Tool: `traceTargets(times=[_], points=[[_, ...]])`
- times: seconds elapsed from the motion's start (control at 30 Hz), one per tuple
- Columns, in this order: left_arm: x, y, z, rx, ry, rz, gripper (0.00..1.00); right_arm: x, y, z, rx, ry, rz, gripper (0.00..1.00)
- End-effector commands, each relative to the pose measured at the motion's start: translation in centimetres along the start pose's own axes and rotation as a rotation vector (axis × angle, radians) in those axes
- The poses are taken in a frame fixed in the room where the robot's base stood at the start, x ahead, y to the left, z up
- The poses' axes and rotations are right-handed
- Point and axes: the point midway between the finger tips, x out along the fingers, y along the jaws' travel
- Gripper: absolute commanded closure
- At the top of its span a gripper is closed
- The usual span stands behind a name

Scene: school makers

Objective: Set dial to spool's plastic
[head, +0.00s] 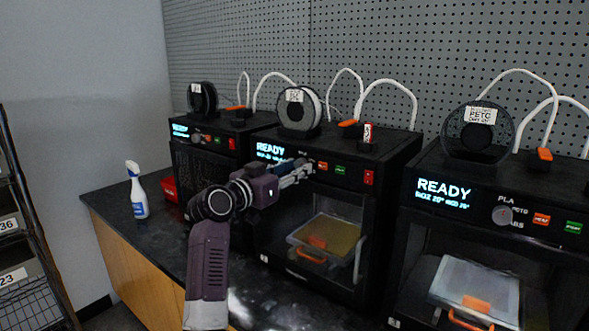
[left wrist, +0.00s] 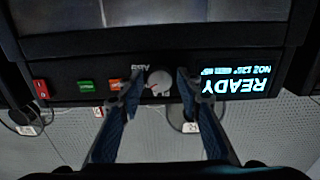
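My left gripper (head: 300,172) reaches to the front panel of the middle printer (head: 392,150) and hides its dial in the head view. In the left wrist view, which is upside down, the round grey dial (left wrist: 160,80) sits between the two open fingertips (left wrist: 158,84). A gap shows on each side of it. A small red mark shows on the dial; the lettering around it is partly covered and hard to read. The white spool (head: 297,110) on the middle printer has a label too small to read surely. My right gripper is not in view.
The right printer has a dark spool labelled PETG (head: 480,132) and its own dial (head: 503,215). A left printer (head: 205,160) stands beyond my arm. A spray bottle (head: 137,190) and a red box (head: 169,188) stand on the dark counter (head: 112,198). A shelf rack is far left.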

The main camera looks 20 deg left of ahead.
Motion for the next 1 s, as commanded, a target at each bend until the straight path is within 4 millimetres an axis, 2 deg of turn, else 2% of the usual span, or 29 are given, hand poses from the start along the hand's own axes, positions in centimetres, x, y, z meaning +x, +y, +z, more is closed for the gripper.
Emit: traceTargets(times=[0.03,0.27,0.67,1.0], points=[[0.0,0.0,0.0,0.000,0.000,0.000,0.75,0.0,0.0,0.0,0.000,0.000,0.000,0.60],[0.0,0.0,0.0,0.000,0.000,0.000,1.00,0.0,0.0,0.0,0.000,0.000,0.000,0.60],[0.0,0.0,-0.2,-0.083,0.000,0.000,1.00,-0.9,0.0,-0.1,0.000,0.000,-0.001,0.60],[0.0,0.0,-0.4,-0.355,-0.002,0.000,1.00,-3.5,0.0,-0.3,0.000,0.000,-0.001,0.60]])
